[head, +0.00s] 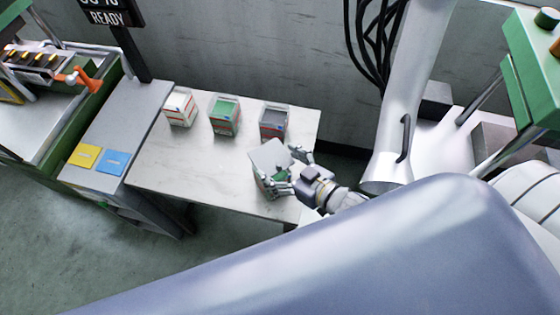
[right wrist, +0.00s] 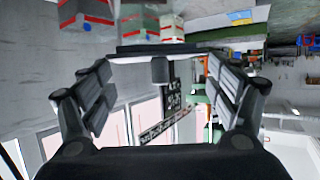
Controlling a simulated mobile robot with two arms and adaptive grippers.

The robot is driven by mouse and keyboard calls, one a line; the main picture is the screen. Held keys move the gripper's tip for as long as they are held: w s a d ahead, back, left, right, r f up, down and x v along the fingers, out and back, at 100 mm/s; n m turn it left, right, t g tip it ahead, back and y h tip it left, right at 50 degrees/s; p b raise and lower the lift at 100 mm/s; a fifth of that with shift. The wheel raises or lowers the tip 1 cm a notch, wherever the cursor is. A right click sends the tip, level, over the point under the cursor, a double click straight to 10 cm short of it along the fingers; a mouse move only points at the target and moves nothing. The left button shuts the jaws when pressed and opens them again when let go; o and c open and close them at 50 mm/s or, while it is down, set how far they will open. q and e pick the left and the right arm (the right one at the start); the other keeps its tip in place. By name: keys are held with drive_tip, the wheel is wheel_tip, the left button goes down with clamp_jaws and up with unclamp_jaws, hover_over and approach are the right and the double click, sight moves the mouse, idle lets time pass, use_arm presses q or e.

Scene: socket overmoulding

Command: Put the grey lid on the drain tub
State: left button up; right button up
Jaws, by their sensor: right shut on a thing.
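The grey lid (head: 270,155) is a flat, light square plate at the front right of the white table. My right gripper (head: 288,168) is shut on it, with one finger on each side, and holds it tilted. The drain tub (head: 264,184) appears just below the lid, largely hidden by the lid and the fingers, with some green showing. I cannot tell whether the lid touches the tub. In the right wrist view, my fingers (right wrist: 160,92) stand to either side of a dark edge and a small dark block. My left gripper is not in view.
On the white table (head: 190,160) stand a white and red bin (head: 180,109), a green-filled bin (head: 224,116) and a grey-filled bin (head: 274,123) along the back. Yellow (head: 85,156) and blue (head: 115,162) squares lie on the left bench. The table's left front is clear.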

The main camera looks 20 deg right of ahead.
sight(280, 180)
drive_tip(key=shift+f+b, duration=0.7)
drive_tip(key=shift+f, duration=0.75)
drive_tip(key=shift+f+b, duration=0.6)
drive_tip(key=shift+f, duration=0.65)
drive_tip(key=o, duration=1)
drive_tip(key=shift+s, duration=0.1)
drive_tip(key=v, duration=1.1)
drive_tip(key=shift+s+d+r, duration=0.1)
drive_tip(key=shift+s+r, duration=0.15)
drive_tip(key=shift+s, duration=0.05)
